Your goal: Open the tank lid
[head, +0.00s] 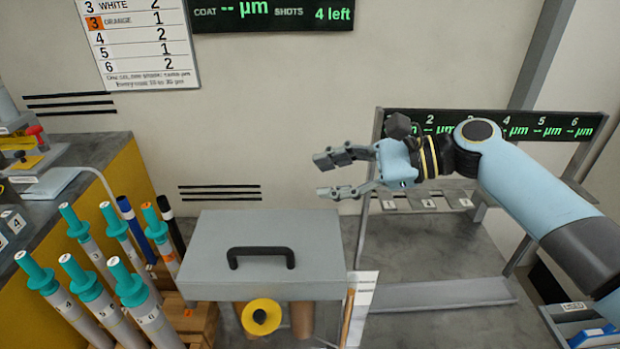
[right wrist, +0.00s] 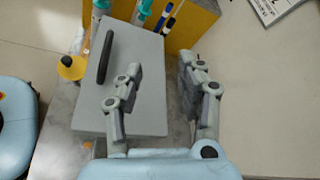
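The tank lid (head: 210,255) is a flat grey plate with a black bar handle (head: 262,256) on top. It lies level and closed over the tank, whose body is mostly hidden beneath it. The lid also shows in the right wrist view (right wrist: 146,95), with its handle (right wrist: 105,58) at the left. My right gripper (head: 322,176) is open and empty, above and to the right of the lid in the head view. In the right wrist view its spread fingers (right wrist: 160,75) show, one in front of the lid and one beyond its edge. My left gripper is not in view.
Several teal-capped tubes (head: 85,285) and pens stand in a wooden rack left of the lid. A metal rack (head: 450,293) with a display stands at right. A bench (head: 100,160) is at left.

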